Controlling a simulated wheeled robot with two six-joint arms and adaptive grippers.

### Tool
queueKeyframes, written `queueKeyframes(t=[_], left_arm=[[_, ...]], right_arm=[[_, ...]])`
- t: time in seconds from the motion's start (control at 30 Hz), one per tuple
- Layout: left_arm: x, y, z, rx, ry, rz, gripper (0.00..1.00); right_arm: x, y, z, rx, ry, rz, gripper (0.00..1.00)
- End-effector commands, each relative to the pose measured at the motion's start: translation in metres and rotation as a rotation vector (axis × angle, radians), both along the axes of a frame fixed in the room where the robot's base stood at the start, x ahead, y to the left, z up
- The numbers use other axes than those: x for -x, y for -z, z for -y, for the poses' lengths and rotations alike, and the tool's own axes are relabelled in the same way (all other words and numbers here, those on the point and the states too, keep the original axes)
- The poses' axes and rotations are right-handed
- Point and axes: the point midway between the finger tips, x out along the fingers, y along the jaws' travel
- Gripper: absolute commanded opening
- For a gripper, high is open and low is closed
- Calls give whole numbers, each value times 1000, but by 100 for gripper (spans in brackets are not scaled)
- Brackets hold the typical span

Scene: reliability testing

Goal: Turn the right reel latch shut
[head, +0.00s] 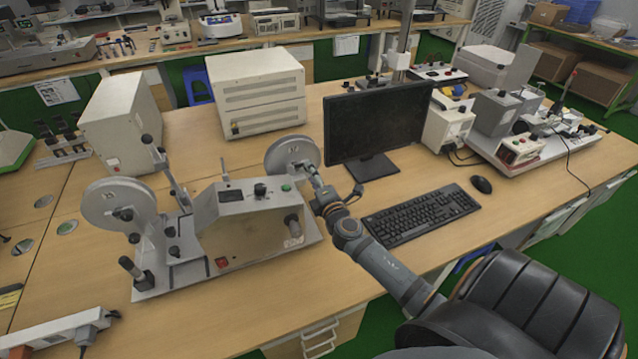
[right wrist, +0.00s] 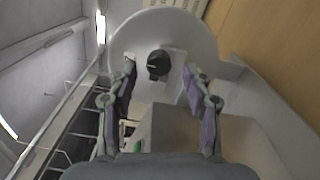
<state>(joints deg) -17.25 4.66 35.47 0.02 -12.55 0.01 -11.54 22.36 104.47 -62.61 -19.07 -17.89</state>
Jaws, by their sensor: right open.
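The right reel (head: 290,151) is a pale grey disc at the right end of the winding machine (head: 250,238). In the right wrist view the reel (right wrist: 190,32) fills the top middle, with its black latch knob (right wrist: 158,64) at the centre. My right gripper (head: 308,172) is close to the reel's front. Its fingers (right wrist: 159,80) are open, one on each side of the latch, with visible gaps. In the head view the gripper hides most of the latch. The left reel (head: 112,202) stands at the machine's other end. My left gripper is out of view.
A monitor (head: 378,122), a keyboard (head: 420,214) and a mouse (head: 481,184) stand right of the machine. A cream box (head: 257,90) is behind it. A black chair (head: 535,300) is at the front right. The tabletop before the machine is largely clear.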

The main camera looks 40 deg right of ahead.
Motion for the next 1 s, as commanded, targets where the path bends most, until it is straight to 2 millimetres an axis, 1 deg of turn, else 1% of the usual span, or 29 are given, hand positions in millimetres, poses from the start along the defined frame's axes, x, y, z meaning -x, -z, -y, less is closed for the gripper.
queueKeyframes(t=[0.03,0.2,0.3,0.4,0.5,0.57,1.0], left_arm=[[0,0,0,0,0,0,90],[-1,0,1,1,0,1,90],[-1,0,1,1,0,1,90],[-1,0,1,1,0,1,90],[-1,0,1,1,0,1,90],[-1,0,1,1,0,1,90],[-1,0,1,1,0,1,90]], right_arm=[[12,1,-3,2,-3,-3,50],[54,1,-13,3,-3,-5,50],[74,1,-18,1,-3,-4,50],[89,1,-21,2,0,-4,50],[98,0,-24,2,-1,-2,50],[100,0,-24,0,-1,0,50],[100,0,-24,0,0,0,50]])
